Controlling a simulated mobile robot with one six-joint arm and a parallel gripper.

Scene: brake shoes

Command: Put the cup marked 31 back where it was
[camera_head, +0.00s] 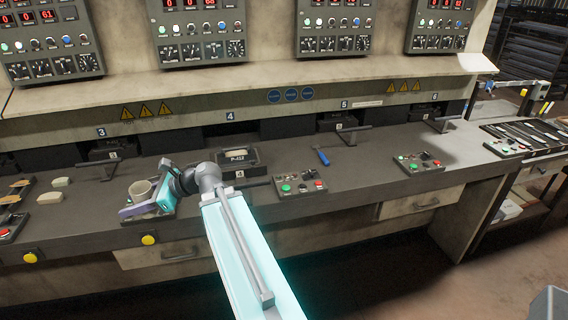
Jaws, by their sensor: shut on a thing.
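A pale cup (141,188) shows at the left on the dark workbench, upright, with its round rim facing up. Its marking cannot be read. My gripper (146,202) reaches in from the right and is shut on the cup. The near finger hides the cup's lower part, so I cannot tell whether its base touches the bench.
A box labelled P-418 (238,160) stands right of the gripper. Button panels (300,183) and (419,162), and a blue-handled tool (321,156), lie farther right. Pale blocks (50,198) lie at left. Bare bench (365,165) separates the panels.

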